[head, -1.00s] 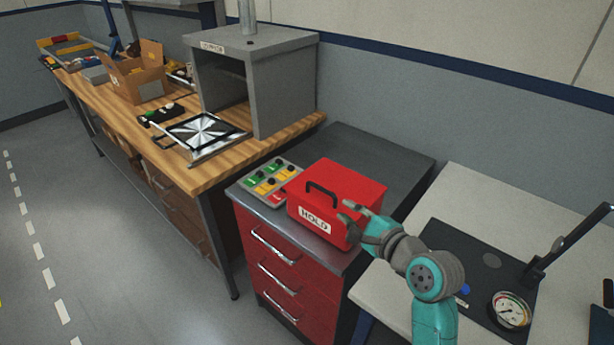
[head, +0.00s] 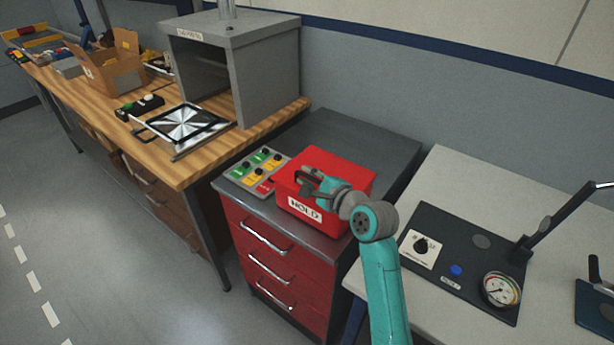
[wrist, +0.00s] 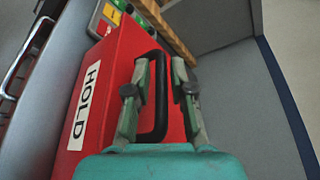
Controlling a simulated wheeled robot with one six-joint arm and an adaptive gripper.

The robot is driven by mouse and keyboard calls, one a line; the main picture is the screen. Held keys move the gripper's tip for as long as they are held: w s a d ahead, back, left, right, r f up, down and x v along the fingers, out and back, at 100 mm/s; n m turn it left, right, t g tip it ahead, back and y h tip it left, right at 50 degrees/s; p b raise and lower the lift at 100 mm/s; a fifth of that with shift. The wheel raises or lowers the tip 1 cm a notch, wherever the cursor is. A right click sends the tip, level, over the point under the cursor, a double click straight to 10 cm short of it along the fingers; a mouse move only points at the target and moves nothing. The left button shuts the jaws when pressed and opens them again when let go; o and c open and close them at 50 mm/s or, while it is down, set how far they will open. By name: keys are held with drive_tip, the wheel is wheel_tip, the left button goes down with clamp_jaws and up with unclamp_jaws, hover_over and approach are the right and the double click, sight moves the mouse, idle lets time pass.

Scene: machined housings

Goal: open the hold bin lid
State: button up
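The red hold bin (head: 350,173) with a white HOLD label (head: 305,210) stands on the grey top of the red drawer cabinet. Its lid looks closed. In the wrist view the red bin (wrist: 112,75) shows its black lid handle (wrist: 160,112) between the two fingers of my gripper (wrist: 160,80). The fingers are apart, with visible room beside the handle, so my gripper is open around it. In the head view my gripper (head: 308,182) is over the front of the lid and hides most of the handle.
A panel of coloured buttons (head: 257,170) sits left of the bin. The red drawer cabinet (head: 275,262) stands between the wooden bench (head: 195,172) and a pale table (head: 455,175) with a gauge (head: 500,289). A grey box-shaped enclosure (head: 268,75) stands behind on the bench.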

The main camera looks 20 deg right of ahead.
drive_tip(key=shift+w+a, duration=0.1)
drive_tip(key=shift+w, duration=0.2)
clamp_jaws()
drive_tip(key=shift+r, duration=0.1)
